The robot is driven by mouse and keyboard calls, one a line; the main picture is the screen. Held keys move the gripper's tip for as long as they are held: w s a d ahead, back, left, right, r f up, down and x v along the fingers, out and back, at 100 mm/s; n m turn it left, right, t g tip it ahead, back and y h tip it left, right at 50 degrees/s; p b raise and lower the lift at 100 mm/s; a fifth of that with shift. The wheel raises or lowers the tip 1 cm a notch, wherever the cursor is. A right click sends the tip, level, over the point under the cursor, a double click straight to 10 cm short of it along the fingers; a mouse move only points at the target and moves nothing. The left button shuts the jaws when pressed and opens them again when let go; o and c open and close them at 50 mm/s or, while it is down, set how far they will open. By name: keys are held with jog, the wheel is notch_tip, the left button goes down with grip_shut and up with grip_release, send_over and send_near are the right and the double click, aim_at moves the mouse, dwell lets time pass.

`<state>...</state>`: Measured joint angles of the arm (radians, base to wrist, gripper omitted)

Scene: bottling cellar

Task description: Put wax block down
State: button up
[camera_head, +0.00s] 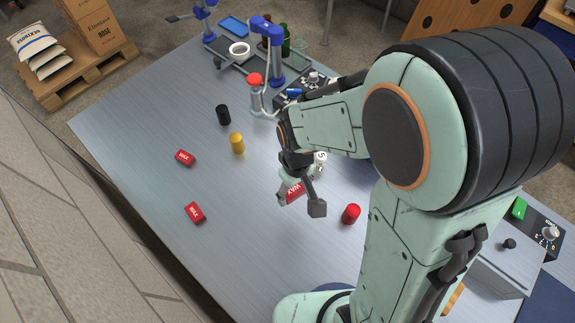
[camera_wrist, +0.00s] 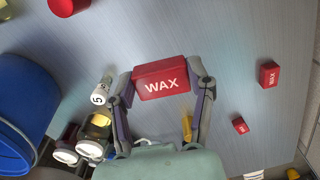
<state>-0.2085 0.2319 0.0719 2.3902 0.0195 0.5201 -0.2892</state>
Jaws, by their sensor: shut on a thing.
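My gripper (camera_head: 300,198) is over the middle of the grey table (camera_head: 150,125). It is shut on a red wax block (camera_head: 294,188) with white WAX lettering. In the wrist view the held wax block (camera_wrist: 161,86) sits level between the two fingertips. My arm and fingers partly cover it in the head view, and I cannot tell whether its underside touches the table. Two other red wax blocks lie apart on the table to the left, an upper one (camera_head: 185,158) and a lower one (camera_head: 195,212).
A yellow cylinder (camera_head: 237,143) and a black one (camera_head: 223,115) stand left of the gripper; a red cylinder (camera_head: 351,214) stands right. A small white numbered piece (camera_head: 320,158) is close behind. A blue bucket (camera_wrist: 18,115) shows in the wrist view. The table's left side is largely clear.

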jog(key=s, duration=0.1)
notch_tip(320, 180, up, 6)
send_over(298, 195)
jog(key=shift+f, duration=0.1)
jog(key=w+d+m, duration=0.5)
jog(key=m, duration=0.1)
jog(key=w+d+m, duration=0.5)
jog(key=w+d, duration=0.1)
jog(key=w+d+m, duration=0.5)
jog(key=d+m, duration=0.1)
jog(key=shift+w+d+r+m, duration=0.15)
jog(key=shift+w+r+m, duration=0.05)
jog(key=shift+r+m, duration=0.1)
jog(key=w+d+m, duration=0.2)
jog(key=d+m, duration=0.5)
jog(key=d, duration=0.3)
jog(key=f, duration=1.3)
jog(key=shift+s+a+f, duration=0.15)
jog(key=shift+a+f, duration=0.1)
jog(key=shift+f, duration=2.3)
jog(key=shift+f, duration=0.15)
